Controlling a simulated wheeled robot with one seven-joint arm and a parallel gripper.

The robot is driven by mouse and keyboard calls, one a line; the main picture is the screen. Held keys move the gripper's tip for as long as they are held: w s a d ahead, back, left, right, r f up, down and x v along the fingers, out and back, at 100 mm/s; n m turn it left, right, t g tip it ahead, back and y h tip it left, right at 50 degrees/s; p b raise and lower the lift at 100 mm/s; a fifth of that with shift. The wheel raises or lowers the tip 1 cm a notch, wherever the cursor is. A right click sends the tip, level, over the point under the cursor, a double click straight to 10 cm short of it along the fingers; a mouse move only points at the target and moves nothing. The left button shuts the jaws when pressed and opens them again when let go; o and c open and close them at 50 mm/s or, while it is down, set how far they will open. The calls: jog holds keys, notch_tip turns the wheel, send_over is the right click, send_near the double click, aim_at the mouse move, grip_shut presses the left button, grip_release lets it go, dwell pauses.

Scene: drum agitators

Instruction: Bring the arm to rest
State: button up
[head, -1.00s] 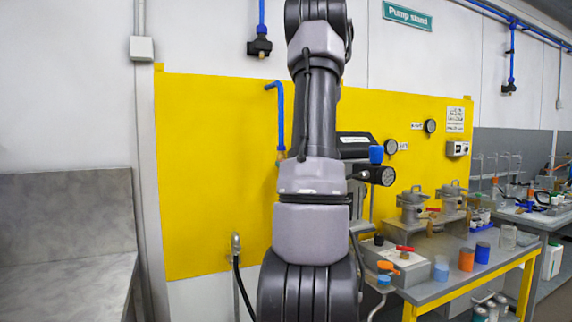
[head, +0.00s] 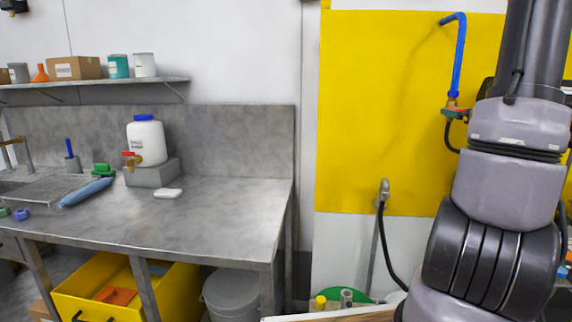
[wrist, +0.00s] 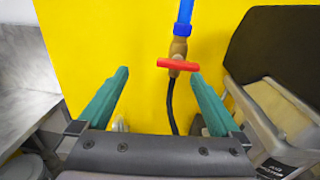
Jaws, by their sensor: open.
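My gripper (wrist: 158,100) shows in the wrist view with its two green fingers spread wide and nothing between them. It faces the yellow wall panel (wrist: 90,40). A brass tap with a red handle (wrist: 178,65) hangs from a blue pipe (wrist: 185,15) beyond the fingertips, apart from them. The blue pipe (head: 458,55) shows left of my arm.
A grey steel bench (head: 230,210) stands at the left with a white container (head: 146,142) on a block. A shelf (head: 90,82) with boxes and tins is above it. A yellow drawer (head: 180,290) and a grey bucket (head: 230,293) are below. A dark-topped container (wrist: 270,60) is close right of my gripper.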

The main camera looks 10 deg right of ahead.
jog(key=s+a+r+n+g+y, duration=0.15)
jog(key=a+n+y, duration=0.35)
jog(key=a, duration=0.5)
jog(key=s+a+r+n+g+y, duration=0.1)
jog(key=a+n+g+y, duration=0.15)
jog(key=a+n, duration=0.55)
jog(key=s+a+r+n+g+y, duration=0.15)
jog(key=a+n+y, duration=0.25)
jog(key=a, duration=0.8)
jog(key=s+a+f+n+g+h, duration=0.2)
jog(key=s+a+n+g, duration=0.3)
jog(key=s+a+n, duration=0.25)
jog(key=s+d+n+h, duration=0.2)
jog(key=s+n+h, duration=0.2)
jog(key=s+n, duration=0.4)
jog(key=shift+s+r+n, duration=0.15)
jog(key=shift+s+n, duration=0.05)
jog(key=shift+n, duration=0.25)
jog(key=shift+d+h, duration=0.1)
jog(key=shift+h, duration=0.15)
